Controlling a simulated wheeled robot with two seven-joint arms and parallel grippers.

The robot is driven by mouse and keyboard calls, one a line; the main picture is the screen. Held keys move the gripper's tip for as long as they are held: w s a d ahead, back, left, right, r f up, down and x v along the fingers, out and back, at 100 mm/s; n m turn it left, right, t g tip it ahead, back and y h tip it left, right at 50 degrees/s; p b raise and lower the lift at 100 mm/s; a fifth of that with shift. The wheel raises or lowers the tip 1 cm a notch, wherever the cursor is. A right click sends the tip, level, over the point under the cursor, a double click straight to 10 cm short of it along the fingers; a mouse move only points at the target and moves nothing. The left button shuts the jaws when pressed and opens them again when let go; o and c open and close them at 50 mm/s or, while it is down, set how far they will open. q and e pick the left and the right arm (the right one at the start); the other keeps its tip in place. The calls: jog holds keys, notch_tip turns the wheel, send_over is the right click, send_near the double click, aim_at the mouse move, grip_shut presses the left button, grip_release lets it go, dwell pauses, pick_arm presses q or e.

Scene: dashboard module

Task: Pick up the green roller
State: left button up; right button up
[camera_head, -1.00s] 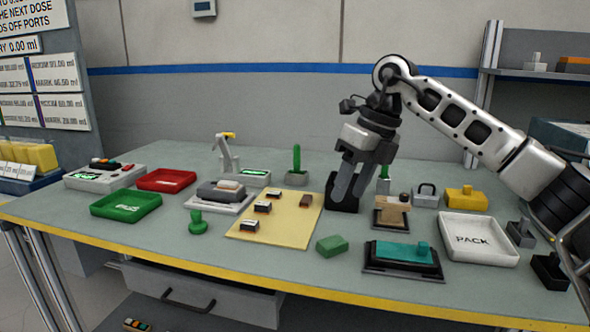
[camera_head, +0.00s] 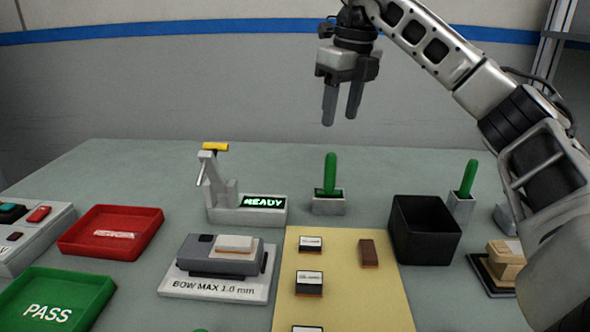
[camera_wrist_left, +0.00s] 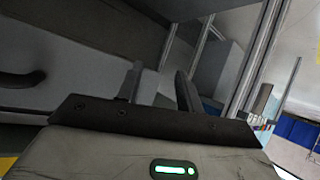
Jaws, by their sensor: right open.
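Two upright green rods show in the head view, and I cannot tell for certain which is the roller. One green rod (camera_head: 330,172) stands in a small grey holder (camera_head: 329,207) at the middle. The other green rod (camera_head: 468,177) stands in a grey holder (camera_head: 461,206) right of the black bin. My right gripper (camera_head: 340,119) is open and empty, its fingers pointing down. In the picture it appears above the middle rod, apart from it. My left gripper (camera_wrist_left: 159,68) is open and empty in the left wrist view, with a drawer front beside it.
A black bin (camera_head: 425,233) stands between the two rods. A grey fixture (camera_head: 247,209) marked READY is left of the middle rod. A yellow mat (camera_head: 345,260) bears several small blocks. Red (camera_head: 111,232) and green (camera_head: 57,299) trays lie at left.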

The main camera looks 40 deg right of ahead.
notch_tip(320, 180, down, 4)
jog(key=f+b, duration=0.1)
jog(key=b, duration=0.2)
send_near(328, 191)
jog(key=shift+w+d+f, duration=0.15)
jog(key=shift+w+f, duration=0.05)
jog(key=shift+f, duration=0.2)
jog(key=f, duration=0.1)
jog(key=w+f, duration=0.1)
jog(key=f, duration=0.3)
jog(key=shift+w+d+f+b, duration=0.1)
jog(key=shift+w+d+b, duration=0.1)
jog(key=shift+w+b, duration=0.15)
jog(key=shift+w+f, duration=0.1)
jog(key=shift+f, duration=0.4)
pick_arm(q)
jog(key=shift+s+d+f, duration=0.1)
jog(key=shift+s+f, duration=0.25)
jog(key=shift+f, duration=0.2)
jog(key=shift+s+d+f, duration=0.1)
jog(key=shift+s+f, duration=0.2)
jog(key=shift+f, duration=0.2)
pick_arm(e)
grip_shut()
